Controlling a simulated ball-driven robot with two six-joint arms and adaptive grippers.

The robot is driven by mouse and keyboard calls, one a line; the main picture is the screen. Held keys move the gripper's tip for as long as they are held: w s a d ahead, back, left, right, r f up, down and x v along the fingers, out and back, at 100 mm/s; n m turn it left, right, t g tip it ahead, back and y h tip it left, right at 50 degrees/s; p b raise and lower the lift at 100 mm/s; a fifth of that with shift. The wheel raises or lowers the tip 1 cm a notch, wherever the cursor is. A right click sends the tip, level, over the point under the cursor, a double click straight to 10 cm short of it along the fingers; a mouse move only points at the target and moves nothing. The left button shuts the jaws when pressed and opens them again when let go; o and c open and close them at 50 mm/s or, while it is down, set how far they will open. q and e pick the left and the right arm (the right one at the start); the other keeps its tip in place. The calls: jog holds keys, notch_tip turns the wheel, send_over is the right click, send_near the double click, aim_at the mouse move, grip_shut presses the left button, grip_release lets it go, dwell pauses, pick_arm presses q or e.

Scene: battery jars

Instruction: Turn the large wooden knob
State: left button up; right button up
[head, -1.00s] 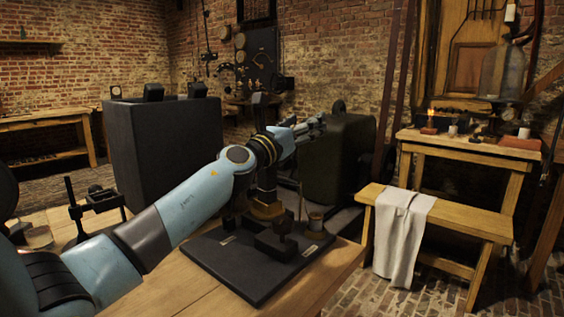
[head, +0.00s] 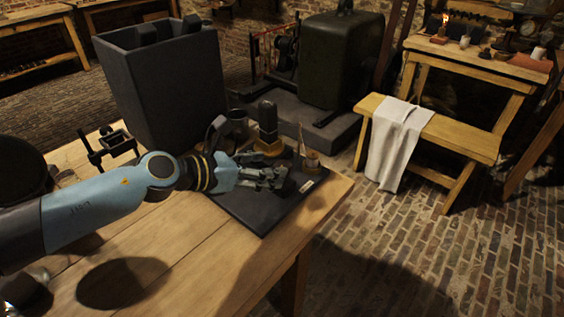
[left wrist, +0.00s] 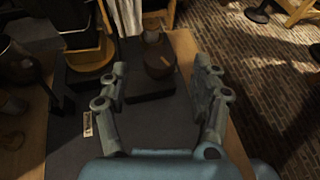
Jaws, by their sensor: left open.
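The large wooden knob (left wrist: 158,62) is a round brown piece on a dark block (left wrist: 150,88), seen in the left wrist view beyond my fingers. The block stands on a dark base board (head: 255,212) at the table corner. My left gripper (head: 275,178) is open, its fingers low over the board at the block. In the wrist view my left gripper (left wrist: 160,72) has its fingertips on either side of the knob, apparently empty; contact cannot be told. In the head view my fingers largely hide the knob. My right gripper is out of view.
Behind my gripper stands a tall dark device on a wooden foot (head: 268,147), and beside it a small pot with a stick (head: 311,161). The wooden table (head: 180,250) ends just right of the board. A bench with cloth (head: 398,135) stands farther right.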

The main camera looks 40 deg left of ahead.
aim_at(281, 165)
pick_arm(q)
jog(key=x, duration=0.5)
jog(key=shift+w, duration=0.1)
jog(key=shift+r, duration=0.1)
jog(key=c, duration=1.2)
